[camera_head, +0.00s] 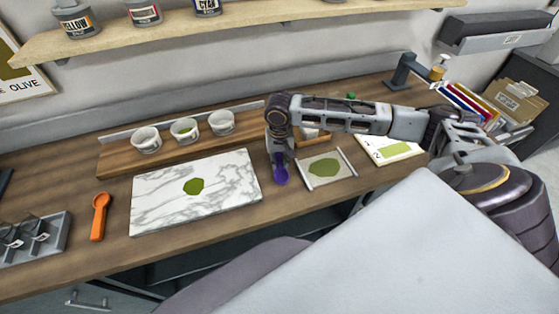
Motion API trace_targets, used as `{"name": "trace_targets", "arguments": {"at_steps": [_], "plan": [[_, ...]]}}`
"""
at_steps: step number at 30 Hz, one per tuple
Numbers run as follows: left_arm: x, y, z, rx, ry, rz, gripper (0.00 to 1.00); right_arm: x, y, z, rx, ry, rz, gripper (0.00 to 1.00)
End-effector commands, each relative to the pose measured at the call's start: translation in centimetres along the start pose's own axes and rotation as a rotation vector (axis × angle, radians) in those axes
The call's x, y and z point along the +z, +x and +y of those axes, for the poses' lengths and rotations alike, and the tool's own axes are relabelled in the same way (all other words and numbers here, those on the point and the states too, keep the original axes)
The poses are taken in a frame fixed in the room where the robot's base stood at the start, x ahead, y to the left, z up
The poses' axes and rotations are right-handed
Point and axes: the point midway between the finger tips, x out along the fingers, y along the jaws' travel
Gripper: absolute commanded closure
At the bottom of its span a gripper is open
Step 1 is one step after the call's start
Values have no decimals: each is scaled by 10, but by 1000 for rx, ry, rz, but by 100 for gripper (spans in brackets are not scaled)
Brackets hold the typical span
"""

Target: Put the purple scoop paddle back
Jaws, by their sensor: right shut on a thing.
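The purple scoop paddle (281,176) hangs from my right gripper (280,152), just past the right edge of the marble slab. Its rounded end points down and toward the front. My right gripper is shut on it and hides its upper part. I cannot tell whether the paddle touches the table. My left gripper is not in view.
The marble slab (160,206) bears an olive ink patch. A sheet with an olive patch (341,160) lies right of the paddle. White cups (146,140) stand on a board behind. An orange scoop (99,215) and a grey tray (52,238) are at left.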

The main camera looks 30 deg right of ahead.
Motion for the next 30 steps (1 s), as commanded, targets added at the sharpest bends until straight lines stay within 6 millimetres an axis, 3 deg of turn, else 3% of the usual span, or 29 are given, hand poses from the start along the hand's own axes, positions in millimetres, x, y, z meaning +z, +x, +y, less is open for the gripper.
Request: {"name": "trace_targets", "arguments": {"at_steps": [28,29,30], "plan": [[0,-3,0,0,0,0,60,0,9,0,0,1,-1,100],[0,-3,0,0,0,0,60,0,9,0,0,0,-1,76],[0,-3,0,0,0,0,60,0,9,0,0,0,0,71]]}}
